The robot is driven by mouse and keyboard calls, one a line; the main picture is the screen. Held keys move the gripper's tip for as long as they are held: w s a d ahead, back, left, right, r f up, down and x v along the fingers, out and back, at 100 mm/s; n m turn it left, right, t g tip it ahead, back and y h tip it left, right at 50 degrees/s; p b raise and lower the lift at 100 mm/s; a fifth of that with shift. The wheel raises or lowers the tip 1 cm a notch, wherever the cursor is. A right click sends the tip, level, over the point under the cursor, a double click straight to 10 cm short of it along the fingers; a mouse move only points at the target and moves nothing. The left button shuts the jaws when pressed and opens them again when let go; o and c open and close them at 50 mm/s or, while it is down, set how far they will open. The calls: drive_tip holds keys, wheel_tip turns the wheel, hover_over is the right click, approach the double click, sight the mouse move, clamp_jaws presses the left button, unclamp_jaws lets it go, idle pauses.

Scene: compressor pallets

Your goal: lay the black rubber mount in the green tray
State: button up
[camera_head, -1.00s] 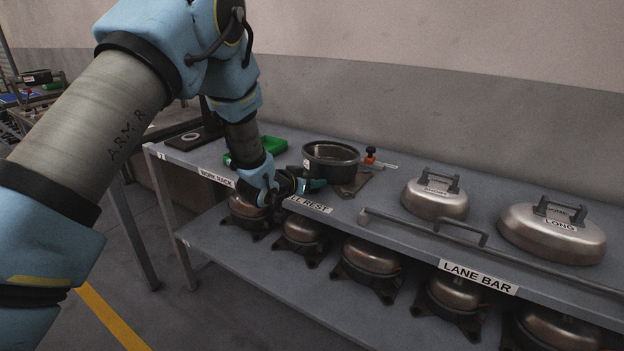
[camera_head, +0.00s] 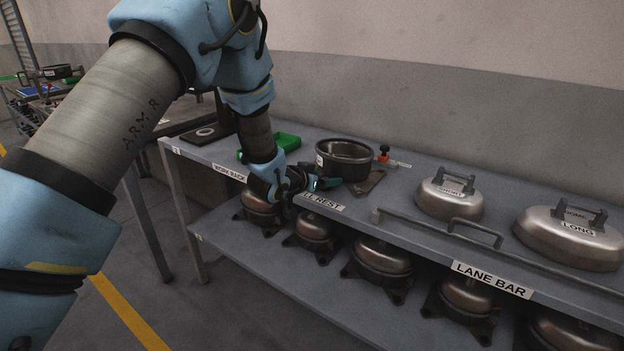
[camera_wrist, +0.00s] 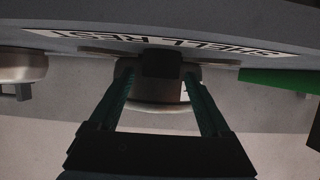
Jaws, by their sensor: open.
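My gripper (camera_head: 322,184) is open at the front edge of the upper shelf, by the label reading SHELL REST. In the wrist view my gripper (camera_wrist: 158,79) has its two teal fingers spread apart. A small dark block (camera_wrist: 161,63), which looks like the black rubber mount, shows between the fingertips; I cannot tell whether the fingers touch it. I cannot make it out in the head view, where the gripper covers that spot. The green tray (camera_head: 288,141) lies on the shelf behind and left of the gripper, partly hidden by my arm. Its green side shows in the wrist view (camera_wrist: 285,80).
A dark round pot (camera_head: 343,162) stands just behind the gripper, beside a flat brownish plate (camera_head: 368,183). A red-topped tool (camera_head: 384,153) lies behind. Metal shells (camera_head: 450,198) and a lane bar (camera_head: 420,225) are to the right. Several compressors (camera_head: 380,262) fill the lower shelf.

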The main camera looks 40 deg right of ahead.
drive_tip(key=b+v, duration=0.2)
drive_tip(key=v, duration=0.9)
drive_tip(key=shift+a, duration=0.15)
drive_tip(key=w+a+n+t+y, duration=0.2)
drive_tip(key=w+a+n+y, duration=0.3)
drive_tip(key=a, duration=0.7)
drive_tip(key=w+a+n+t+y, duration=0.1)
drive_tip(key=w+a+y, duration=0.1)
drive_tip(key=w+a, duration=0.7)
drive_tip(key=s+a+n+g+y, duration=0.1)
drive_tip(key=s+a, duration=0.4)
drive_tip(key=a, duration=0.7)
drive_tip(key=s+a+n+g+y, duration=0.2)
drive_tip(key=s+a+n+y, duration=0.2)
drive_tip(key=a, duration=0.8)
drive_tip(key=shift+s+a+r+n+y, duration=0.3)
drive_tip(key=shift+s+n, duration=0.2)
drive_tip(key=shift+n, duration=0.4)
drive_tip(key=shift+o, duration=0.5)
drive_tip(key=shift+n+g, duration=0.5)
drive_tip(key=shift+g, duration=0.4)
drive_tip(key=s+a, duration=0.1)
drive_tip(key=s, duration=0.1)
drive_tip(key=s+a, duration=0.1)
drive_tip(key=shift+s+a+r, duration=0.1)
drive_tip(key=shift+s+a, duration=0.25)
